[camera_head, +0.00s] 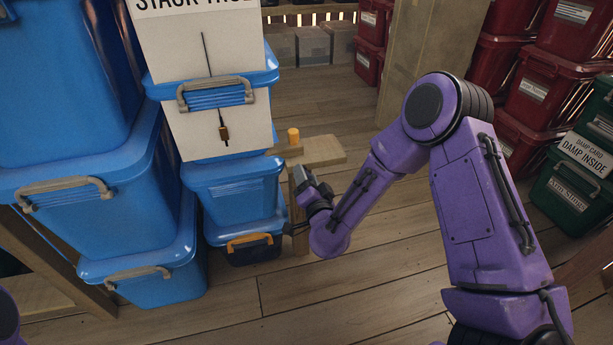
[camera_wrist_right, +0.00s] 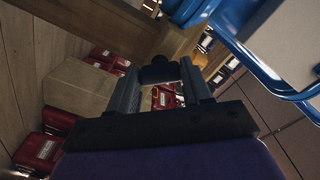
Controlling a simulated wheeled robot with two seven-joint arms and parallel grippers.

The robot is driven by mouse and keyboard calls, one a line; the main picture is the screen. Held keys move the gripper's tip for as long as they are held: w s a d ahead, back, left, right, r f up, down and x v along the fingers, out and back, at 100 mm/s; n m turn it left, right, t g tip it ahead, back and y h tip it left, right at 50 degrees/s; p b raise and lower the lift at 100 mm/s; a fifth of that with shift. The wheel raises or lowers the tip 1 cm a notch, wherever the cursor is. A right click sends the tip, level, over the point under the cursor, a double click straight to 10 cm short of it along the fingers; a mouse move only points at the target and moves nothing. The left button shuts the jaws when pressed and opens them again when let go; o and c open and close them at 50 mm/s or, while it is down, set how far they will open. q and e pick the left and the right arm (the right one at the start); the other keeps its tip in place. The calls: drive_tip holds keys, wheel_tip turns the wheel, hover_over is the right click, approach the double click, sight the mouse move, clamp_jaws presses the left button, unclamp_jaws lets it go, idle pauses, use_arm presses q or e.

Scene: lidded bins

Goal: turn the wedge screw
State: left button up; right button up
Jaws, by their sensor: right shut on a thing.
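My right gripper (camera_head: 304,182) is at the wooden post beside the blue bin stack. In the right wrist view its two fingers (camera_wrist_right: 158,78) are shut on a dark round knob (camera_wrist_right: 158,70), which looks like the wedge screw, in front of a wooden beam (camera_wrist_right: 120,28). In the head view the gripper hides the knob. A yellow-orange peg (camera_head: 293,136) stands on the wooden piece above and behind the gripper; an orange shape (camera_wrist_right: 205,57) also shows right of the fingers in the wrist view. My left gripper is out of view.
A plumb bob (camera_head: 223,132) hangs before a white card. Red bins (camera_head: 530,95) and green bins (camera_head: 570,188) stand right. Floor (camera_head: 350,295) in front is clear.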

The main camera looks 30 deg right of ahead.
drive_tip(key=m, duration=1.1)
drive_tip(key=shift+m+p, duration=0.3)
drive_tip(key=shift+m, duration=0.1)
idle(0.3)
drive_tip(key=o, duration=1.1)
drive_tip(key=shift+c, duration=0.2)
drive_tip(key=p+v, duration=0.1)
drive_tip(key=v, duration=0.9)
drive_tip(key=shift+s, duration=0.35)
